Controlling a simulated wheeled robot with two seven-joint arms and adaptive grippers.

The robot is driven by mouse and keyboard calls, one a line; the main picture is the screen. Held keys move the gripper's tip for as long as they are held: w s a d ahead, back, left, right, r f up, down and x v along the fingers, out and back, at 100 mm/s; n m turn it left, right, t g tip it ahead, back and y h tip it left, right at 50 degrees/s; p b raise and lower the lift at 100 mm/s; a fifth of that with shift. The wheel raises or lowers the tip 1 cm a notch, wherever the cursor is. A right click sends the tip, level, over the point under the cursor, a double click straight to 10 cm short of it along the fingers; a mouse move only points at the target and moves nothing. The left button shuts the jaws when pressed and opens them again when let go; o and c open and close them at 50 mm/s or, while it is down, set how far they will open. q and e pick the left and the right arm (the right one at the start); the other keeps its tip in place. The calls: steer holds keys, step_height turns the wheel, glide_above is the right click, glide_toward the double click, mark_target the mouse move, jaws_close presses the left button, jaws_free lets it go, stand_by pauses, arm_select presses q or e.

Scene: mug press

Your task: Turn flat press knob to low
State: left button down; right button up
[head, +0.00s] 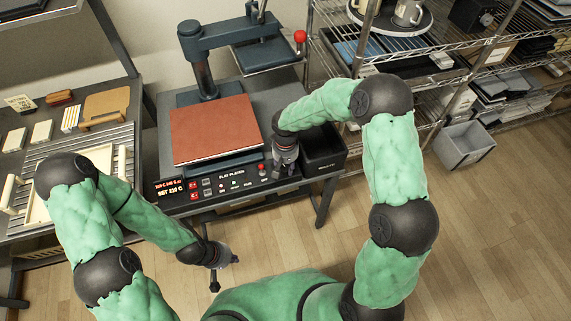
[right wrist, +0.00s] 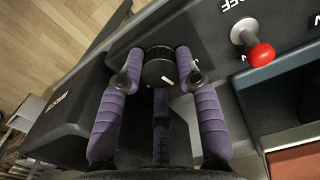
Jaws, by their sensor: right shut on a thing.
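The flat press (head: 212,128) stands on the bench with a red-brown pad and a front control panel (head: 222,187) marked "FLAT PLATEN". The press knob (right wrist: 158,66) is a round black dial with a white pointer mark, seen in the right wrist view. My right gripper (right wrist: 158,77) is shut on it, with purple padded fingers on either side. In the head view my right gripper (head: 285,168) hides the knob at the panel's right end. I cannot read the knob's setting labels. My left gripper (head: 222,262) hangs in front of the bench, away from the press; its jaws are too small to judge.
A red-tipped lever (right wrist: 257,50) sits beside the knob. A black bin (head: 323,152) is right of the press. A wire shelf (head: 440,70) stands at the right and a slatted work table at the left. The wooden floor in front is clear.

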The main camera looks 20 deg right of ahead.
mark_target(285, 168)
steer(key=n+p, duration=0.2)
steer(key=n, duration=0.2)
steer(key=shift+r, duration=0.1)
steer(key=shift+n+p, duration=0.7)
steer(key=shift+n, duration=0.9)
steer(key=o, duration=1.1)
steer(key=shift+o, duration=0.2)
step_height(285, 168, up, 12)
